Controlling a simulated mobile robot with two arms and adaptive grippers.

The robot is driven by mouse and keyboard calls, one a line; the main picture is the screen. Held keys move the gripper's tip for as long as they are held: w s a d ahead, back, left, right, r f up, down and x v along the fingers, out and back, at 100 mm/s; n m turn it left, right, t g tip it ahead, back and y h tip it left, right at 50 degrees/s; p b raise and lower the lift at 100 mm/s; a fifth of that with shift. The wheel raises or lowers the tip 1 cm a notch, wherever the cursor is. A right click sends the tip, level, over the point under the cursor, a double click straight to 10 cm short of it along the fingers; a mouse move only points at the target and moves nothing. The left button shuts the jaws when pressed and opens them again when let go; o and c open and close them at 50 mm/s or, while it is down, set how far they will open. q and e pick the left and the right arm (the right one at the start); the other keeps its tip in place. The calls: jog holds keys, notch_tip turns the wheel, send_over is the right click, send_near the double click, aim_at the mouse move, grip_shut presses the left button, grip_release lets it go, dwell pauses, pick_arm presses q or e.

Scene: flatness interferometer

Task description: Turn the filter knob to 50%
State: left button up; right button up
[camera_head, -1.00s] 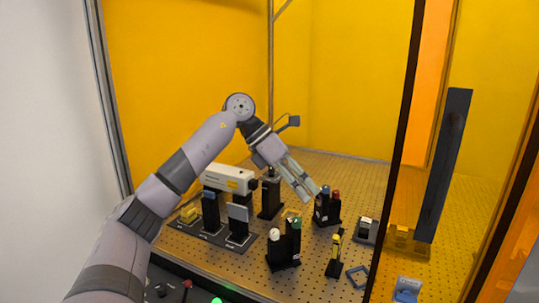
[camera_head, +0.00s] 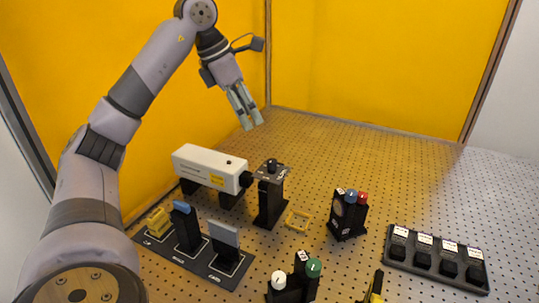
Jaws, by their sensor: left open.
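A black post (camera_head: 270,203) stands in front of the white laser housing (camera_head: 205,165). It has a dark round knob (camera_head: 271,166) on a marked top plate, which looks like the filter knob; its markings are too small to read. My left gripper (camera_head: 249,121) points downward with its fingers apart and nothing between them. In the picture its fingertips are above and slightly left of the knob, apart from it.
A mount with blue and red knobs (camera_head: 348,216) stands to the right. A mount with white and green knobs (camera_head: 293,284) is in front. A tray (camera_head: 199,253) holds upright pieces at left. A black block with several switches (camera_head: 436,258) lies at right. The back right breadboard is clear.

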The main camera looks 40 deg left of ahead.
aim_at(271, 161)
pick_arm(q)
jog(key=x, duration=1.3)
jog(key=shift+d+f+p, duration=0.1)
jog(key=shift+f+p, duration=0.1)
jog(key=shift+p, duration=0.15)
jog(key=shift+w+f, duration=0.35)
jog(key=shift+f, duration=0.3)
jog(key=shift+d, duration=0.1)
pick_arm(e)
jog(key=shift+w+a+r, duration=0.3)
jog(key=shift+w+a, duration=0.2)
jog(key=shift+w, duration=0.1)
pick_arm(q)
jog(key=shift+c, duration=0.3)
jog(key=shift+c, duration=0.8)
grip_shut()
pick_arm(e)
jog(key=shift+s+d, duration=0.1)
jog(key=shift+d, duration=0.25)
